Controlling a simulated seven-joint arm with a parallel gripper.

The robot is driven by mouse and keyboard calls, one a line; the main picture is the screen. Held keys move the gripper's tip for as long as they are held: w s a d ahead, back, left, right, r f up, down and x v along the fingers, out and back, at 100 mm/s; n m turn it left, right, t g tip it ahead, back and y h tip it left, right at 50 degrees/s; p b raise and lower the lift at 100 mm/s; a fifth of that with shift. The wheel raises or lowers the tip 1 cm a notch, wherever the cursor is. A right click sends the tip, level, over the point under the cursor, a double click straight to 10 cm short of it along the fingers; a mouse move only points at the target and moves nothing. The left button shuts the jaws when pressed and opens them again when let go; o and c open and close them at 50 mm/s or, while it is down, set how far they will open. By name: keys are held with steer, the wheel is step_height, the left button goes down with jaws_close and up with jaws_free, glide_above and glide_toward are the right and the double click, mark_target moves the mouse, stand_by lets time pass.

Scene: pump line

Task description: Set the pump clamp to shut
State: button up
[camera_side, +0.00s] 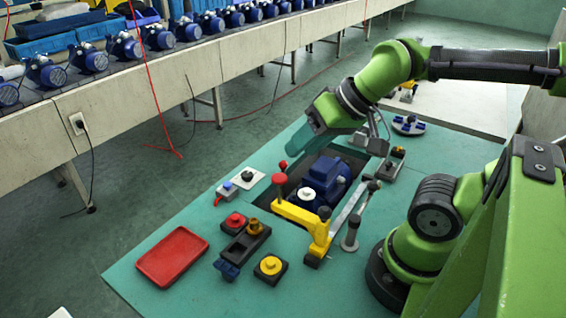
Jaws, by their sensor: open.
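A blue pump (322,183) sits in a dark recess of the teal bench. A yellow bar (302,217) runs along its front side, with a red knob (280,179) standing at its left end. A silver lever or bar (349,207) slants beside the pump on the right. These look like the clamp parts, but I cannot tell which is the pump clamp or whether it is shut. My gripper (303,150) is above the bench, behind and left of the pump, apart from it. Its fingertips are hard to make out; it holds nothing visible.
A red tray (172,255) lies at the bench's front left. A disc with blue parts (408,125) is at the back. A conveyor with several pumps (124,46) runs behind.

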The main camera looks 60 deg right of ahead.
steer(key=shift+o, duration=1.1)
steer(key=shift+f, duration=0.25)
steer(key=m+g+h, duration=0.2)
steer(key=m+g, duration=0.3)
steer(key=g, duration=0.2)
glide_above(284, 162)
step_height(284, 162, down, 6)
step_height(284, 162, down, 16)
steer(key=shift+w+r, duration=0.1)
steer(key=shift+r, duration=0.05)
jaws_close()
